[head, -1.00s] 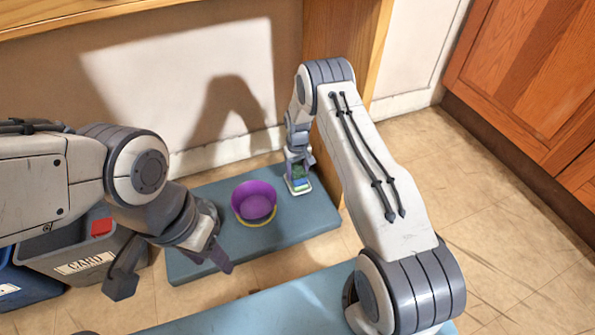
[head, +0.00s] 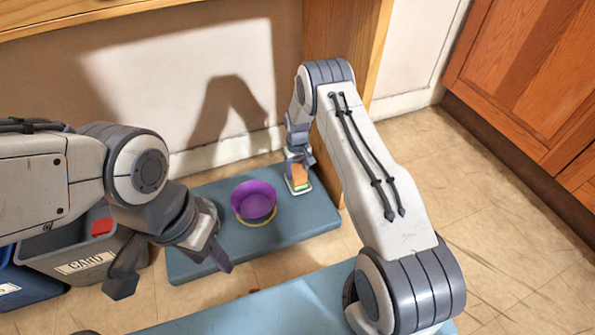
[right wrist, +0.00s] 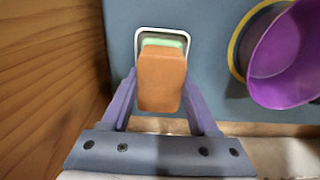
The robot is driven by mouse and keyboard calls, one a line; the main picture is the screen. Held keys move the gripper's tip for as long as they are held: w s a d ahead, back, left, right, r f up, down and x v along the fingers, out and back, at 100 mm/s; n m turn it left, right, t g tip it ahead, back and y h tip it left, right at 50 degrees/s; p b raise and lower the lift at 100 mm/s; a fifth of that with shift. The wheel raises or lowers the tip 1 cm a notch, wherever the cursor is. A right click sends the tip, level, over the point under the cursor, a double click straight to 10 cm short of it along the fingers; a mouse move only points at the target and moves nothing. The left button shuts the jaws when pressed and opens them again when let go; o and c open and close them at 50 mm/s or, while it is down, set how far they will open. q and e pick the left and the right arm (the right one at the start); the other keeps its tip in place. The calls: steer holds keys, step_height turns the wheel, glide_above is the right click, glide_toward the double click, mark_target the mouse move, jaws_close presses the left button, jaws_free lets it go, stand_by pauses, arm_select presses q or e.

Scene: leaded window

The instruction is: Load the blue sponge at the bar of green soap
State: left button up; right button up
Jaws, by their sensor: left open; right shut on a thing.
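My right gripper (head: 299,163) is shut on an orange block (head: 300,177), with no blue sponge to be seen. In the right wrist view the orange block (right wrist: 162,78) sits between the fingers of the right gripper (right wrist: 160,88). A green soap bar (right wrist: 163,42) shows just beyond the block, inside a white-rimmed dish (right wrist: 138,42). The block hides most of the soap; whether they touch I cannot tell. My left gripper (head: 178,277) is open and empty, at the front left of the blue-grey board.
A purple tub (head: 253,202) with a yellow ring at its base stands on the blue-grey board (head: 195,255), left of the dish. A wooden post (head: 340,100) rises close to the right gripper. Grey bin (head: 90,262) stands at left.

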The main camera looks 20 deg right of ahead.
mark_target(298, 170)
steer(key=shift+f, duration=0.1)
step_height(298, 170, up, 7)
steer(key=p, duration=0.6)
stand_by(0.3)
